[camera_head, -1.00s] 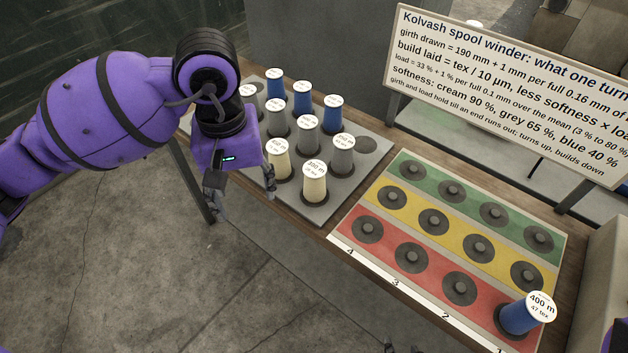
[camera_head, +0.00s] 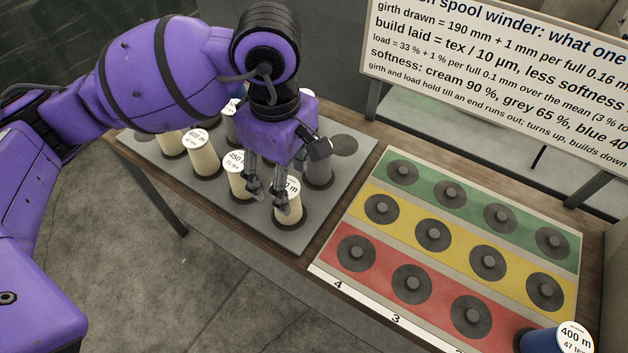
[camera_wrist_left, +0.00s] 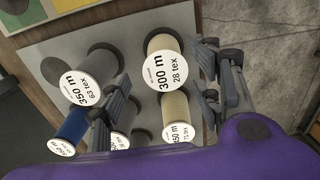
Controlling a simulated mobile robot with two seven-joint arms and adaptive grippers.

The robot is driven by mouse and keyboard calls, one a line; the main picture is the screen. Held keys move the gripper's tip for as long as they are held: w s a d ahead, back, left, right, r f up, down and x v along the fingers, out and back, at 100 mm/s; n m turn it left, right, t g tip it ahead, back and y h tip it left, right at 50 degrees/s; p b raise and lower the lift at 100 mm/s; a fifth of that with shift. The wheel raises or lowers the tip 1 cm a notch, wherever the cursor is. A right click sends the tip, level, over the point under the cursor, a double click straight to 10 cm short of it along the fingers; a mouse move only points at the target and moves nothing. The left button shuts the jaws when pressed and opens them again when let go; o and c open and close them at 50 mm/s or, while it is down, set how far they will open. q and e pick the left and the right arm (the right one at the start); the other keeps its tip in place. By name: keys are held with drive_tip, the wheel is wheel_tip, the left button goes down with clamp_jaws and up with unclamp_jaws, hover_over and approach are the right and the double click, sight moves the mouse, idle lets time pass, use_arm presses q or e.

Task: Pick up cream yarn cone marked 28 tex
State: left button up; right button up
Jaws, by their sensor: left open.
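The cream yarn cone marked 300 m, 28 tex (camera_wrist_left: 165,70) stands upright on the grey tray (camera_head: 295,238). In the head view this cone (camera_head: 290,212) is at the tray's front right corner, its label partly hidden by a finger. My left gripper (camera_head: 269,194) is open above the front of the tray, fingers pointing down. In the wrist view the left gripper (camera_wrist_left: 160,92) has a finger on each side of the 28 tex cone; I cannot tell if either touches it. A cream cone marked 450 m, 71 tex (camera_wrist_left: 178,128) stands close beside it. My right gripper is out of view.
A grey cone marked 63 tex (camera_wrist_left: 97,72) and a blue cone (camera_wrist_left: 72,127) stand nearby; my arm hides other cones. Right of the tray lies a green, yellow and red peg board (camera_head: 350,205). A blue 47 tex cone (camera_head: 548,343) stands at its near right. A text sign (camera_head: 500,65) stands behind.

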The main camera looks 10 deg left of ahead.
use_arm(q)
drive_tip(key=shift+s+f, duration=0.15)
drive_tip(key=shift+f, duration=0.35)
drive_tip(key=shift+s+f, duration=0.15)
drive_tip(key=shift+f, duration=0.35)
wheel_tip(320, 180, down, 5)
drive_tip(key=shift+w+d+r+p, duration=0.1)
drive_tip(key=shift+d+p, duration=0.05)
drive_tip(key=shift+p, duration=0.2)
drive_tip(key=c, duration=1.3)
drive_tip(key=shift+r, duration=0.1)
